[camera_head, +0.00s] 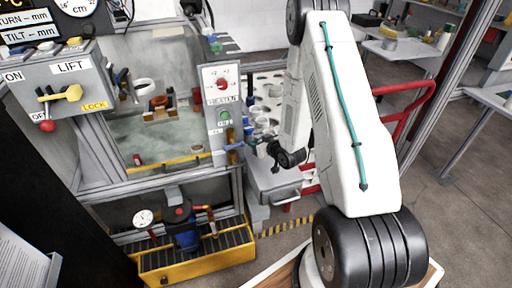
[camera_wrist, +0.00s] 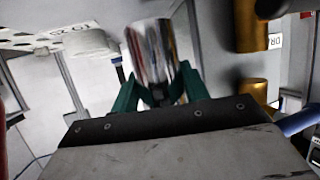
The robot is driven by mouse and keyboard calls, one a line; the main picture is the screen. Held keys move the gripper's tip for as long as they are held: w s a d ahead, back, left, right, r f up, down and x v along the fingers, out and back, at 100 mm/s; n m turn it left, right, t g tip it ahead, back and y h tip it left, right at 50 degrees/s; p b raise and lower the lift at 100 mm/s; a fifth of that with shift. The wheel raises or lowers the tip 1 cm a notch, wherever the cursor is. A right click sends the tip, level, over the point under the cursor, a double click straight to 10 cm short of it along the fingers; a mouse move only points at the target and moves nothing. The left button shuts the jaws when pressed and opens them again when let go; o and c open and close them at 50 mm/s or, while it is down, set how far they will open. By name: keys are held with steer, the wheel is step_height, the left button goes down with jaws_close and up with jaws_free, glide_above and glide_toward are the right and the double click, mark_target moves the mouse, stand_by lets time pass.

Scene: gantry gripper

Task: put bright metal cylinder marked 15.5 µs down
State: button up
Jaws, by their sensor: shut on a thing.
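A bright, shiny metal cylinder (camera_wrist: 152,50) is held between the two green fingers of my gripper (camera_wrist: 156,88) in the wrist view. The fingers are shut on its lower part in that picture. No marking can be read on it, and its far end reaches towards the top edge. In the head view my arm reaches down beside the control post, and the fingers and the cylinder cannot be made out clearly there.
A rack with round holes and several cylinders (camera_head: 262,112) stands behind my arm. A control post (camera_head: 222,105) and a tank (camera_head: 165,135) are to its left. A red trolley rail (camera_head: 408,98) is at right. Brass-coloured cylinders (camera_wrist: 252,30) show at right in the wrist view.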

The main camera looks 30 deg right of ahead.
steer(key=f, duration=0.3)
steer(key=shift+s+a, duration=0.1)
steer(key=shift+a, duration=0.2)
steer(key=shift+d, duration=0.15)
steer(key=shift+f, duration=0.15)
steer(key=o, duration=1.1)
steer(key=shift+c, duration=0.2)
